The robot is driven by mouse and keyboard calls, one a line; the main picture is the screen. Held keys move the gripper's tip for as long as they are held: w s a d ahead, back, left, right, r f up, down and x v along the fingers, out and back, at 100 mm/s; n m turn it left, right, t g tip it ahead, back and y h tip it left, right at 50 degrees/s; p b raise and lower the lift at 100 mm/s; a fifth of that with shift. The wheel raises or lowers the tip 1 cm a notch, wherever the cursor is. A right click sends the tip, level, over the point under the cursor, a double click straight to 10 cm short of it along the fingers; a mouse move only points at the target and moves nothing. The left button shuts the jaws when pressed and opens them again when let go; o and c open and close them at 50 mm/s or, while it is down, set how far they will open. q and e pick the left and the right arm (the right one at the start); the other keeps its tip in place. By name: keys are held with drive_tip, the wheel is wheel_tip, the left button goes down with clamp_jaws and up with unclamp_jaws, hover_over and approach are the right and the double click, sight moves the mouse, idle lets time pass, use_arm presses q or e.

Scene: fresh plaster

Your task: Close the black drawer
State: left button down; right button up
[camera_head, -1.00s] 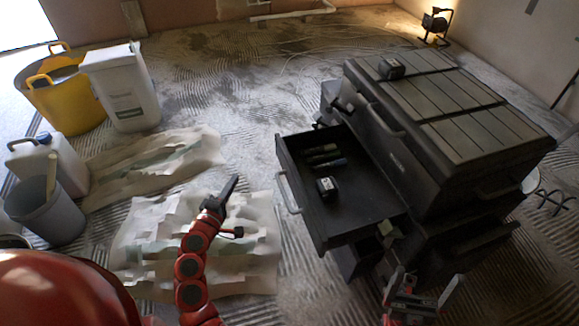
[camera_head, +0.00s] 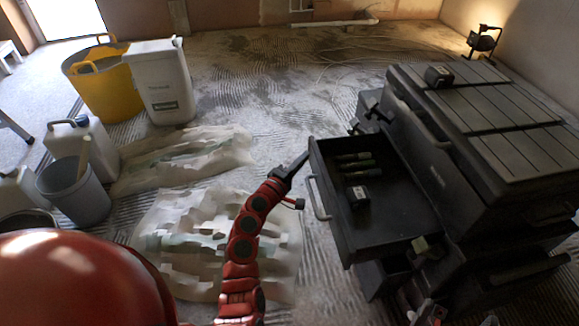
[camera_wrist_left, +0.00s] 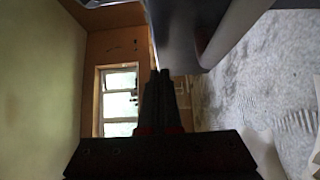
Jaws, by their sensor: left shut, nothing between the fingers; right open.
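The black drawer (camera_head: 395,212) stands pulled out from the black tool chest (camera_head: 468,185), with its silver handle (camera_head: 318,198) on the front facing left. Batteries or tools (camera_head: 357,164) and a small black box (camera_head: 357,196) lie inside it. My left gripper (camera_head: 304,158) is shut and empty, its tip close to the far end of the drawer front; I cannot tell whether it touches. In the left wrist view its closed fingers (camera_wrist_left: 160,76) point at a dark panel edge. My right gripper (camera_head: 428,312) is open, partly cut off below the drawer's near side.
A small black item (camera_head: 438,77) sits on the chest lid. Crumpled sheets (camera_head: 215,240) cover the floor left of the drawer. A yellow tub (camera_head: 104,83), a white bin (camera_head: 162,85), a jerrycan (camera_head: 85,142) and a grey bucket (camera_head: 75,190) stand at left.

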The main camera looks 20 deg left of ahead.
use_arm(q)
drive_tip(key=shift+w+d, duration=0.35)
drive_tip(key=shift+d, duration=0.05)
drive_tip(key=shift+d, duration=0.1)
drive_tip(key=shift+w+d, duration=0.15)
drive_tip(key=shift+d, duration=0.05)
drive_tip(key=w+d, duration=0.3)
drive_tip(key=d, duration=0.2)
drive_tip(key=w+d+b, duration=0.1)
drive_tip(key=w+d, duration=0.2)
drive_tip(key=d, duration=0.2)
drive_tip(key=w+d, duration=0.4)
drive_tip(key=d, duration=0.1)
drive_tip(key=shift+d+b, duration=0.1)
drive_tip(key=shift+b, duration=0.25)
drive_tip(key=shift+w+d, duration=0.3)
drive_tip(key=shift+w, duration=0.05)
drive_tip(key=shift+s+a, duration=0.1)
